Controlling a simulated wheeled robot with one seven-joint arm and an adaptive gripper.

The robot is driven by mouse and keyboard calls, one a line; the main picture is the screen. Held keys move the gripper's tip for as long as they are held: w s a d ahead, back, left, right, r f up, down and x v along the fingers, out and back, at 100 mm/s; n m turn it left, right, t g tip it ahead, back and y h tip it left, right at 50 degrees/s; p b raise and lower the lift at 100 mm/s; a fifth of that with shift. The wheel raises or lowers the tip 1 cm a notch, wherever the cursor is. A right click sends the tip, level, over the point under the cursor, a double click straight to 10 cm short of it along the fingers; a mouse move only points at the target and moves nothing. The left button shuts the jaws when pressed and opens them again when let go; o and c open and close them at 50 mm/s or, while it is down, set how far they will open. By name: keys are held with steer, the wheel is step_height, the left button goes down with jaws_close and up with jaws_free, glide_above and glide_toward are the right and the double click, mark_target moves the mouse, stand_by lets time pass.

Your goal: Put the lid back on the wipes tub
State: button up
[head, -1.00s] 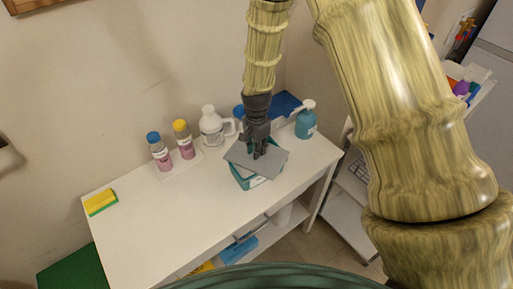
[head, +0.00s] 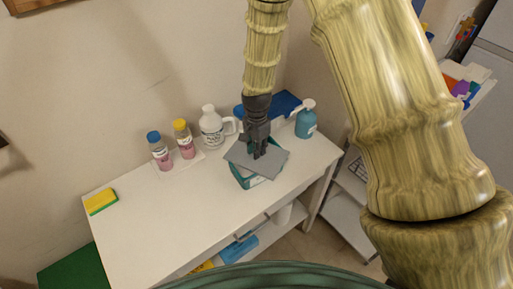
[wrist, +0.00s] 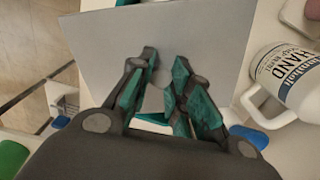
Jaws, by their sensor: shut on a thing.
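The lid (head: 273,166) is a flat grey square plate. My gripper (head: 260,154) points down and is shut on the middle of the lid. The wipes tub (head: 246,181) is a teal box on the white table, directly under the lid. The lid looks turned relative to the tub and sticks out past its sides. I cannot tell whether the lid touches the rim. In the wrist view the lid (wrist: 100,45) fills the upper middle, between and beyond the fingertips (wrist: 160,75). A strip of teal and white shows below it, and most of the tub is hidden.
A white jug (head: 211,128) stands close behind the tub, and a teal pump bottle (head: 306,122) stands to its right. Two capped bottles (head: 160,154) (head: 184,142) stand on a small tray further left. A sponge (head: 101,202) lies at the left end. The front left tabletop is clear.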

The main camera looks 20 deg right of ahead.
stand_by(0.9)
steer(key=o, duration=0.9)
steer(key=shift+o, duration=0.6)
steer(key=o, duration=0.4)
steer(key=shift+r+p, duration=2.65)
steer(key=shift+r, duration=0.85)
